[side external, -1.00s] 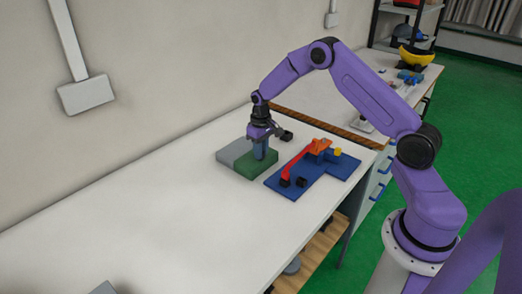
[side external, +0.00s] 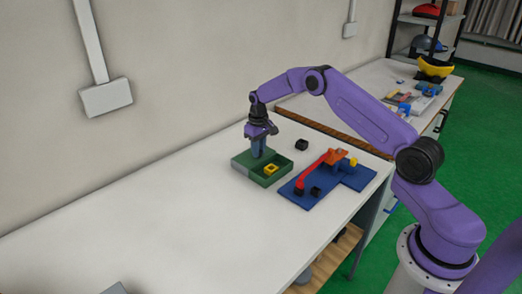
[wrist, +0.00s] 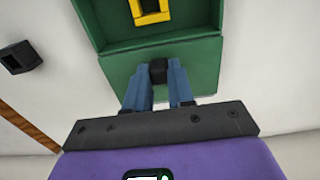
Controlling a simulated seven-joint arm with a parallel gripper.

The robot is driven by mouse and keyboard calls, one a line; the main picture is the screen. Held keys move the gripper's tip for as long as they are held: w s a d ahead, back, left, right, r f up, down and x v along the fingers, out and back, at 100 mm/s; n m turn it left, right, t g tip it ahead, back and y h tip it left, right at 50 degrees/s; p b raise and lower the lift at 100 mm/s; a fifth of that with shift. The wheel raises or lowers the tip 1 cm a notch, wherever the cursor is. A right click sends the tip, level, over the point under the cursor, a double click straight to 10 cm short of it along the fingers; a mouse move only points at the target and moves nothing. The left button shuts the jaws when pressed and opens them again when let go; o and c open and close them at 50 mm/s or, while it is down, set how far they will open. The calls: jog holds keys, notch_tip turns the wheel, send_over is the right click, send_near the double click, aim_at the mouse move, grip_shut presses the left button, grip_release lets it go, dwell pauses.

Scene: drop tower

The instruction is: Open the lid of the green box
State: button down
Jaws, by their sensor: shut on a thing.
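The green box (side external: 268,182) stands on the white table, open at its near right part. It also shows at the top of the wrist view (wrist: 208,30). A yellow block (side external: 271,169) with a hollow lies inside. The flat green lid (wrist: 205,80) covers the other part of the box, beside the opening. My gripper (side external: 257,155) is shut on the lid's small black knob (wrist: 158,72), with one blue finger on each side of it. The fingers hide part of the lid in the side view.
A black hollow block (side external: 301,144) stands on the table behind the box. To the right is a blue base (side external: 322,188) with a red-orange arm (side external: 313,171) and small blocks. The table's left part is clear.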

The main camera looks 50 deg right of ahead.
jog(key=c, duration=1)
grip_release()
jog(key=shift+o, duration=0.2)
jog(key=shift+r, duration=0.1)
notch_tip(320, 180, up, 17)
jog(key=shift+r, duration=0.15)
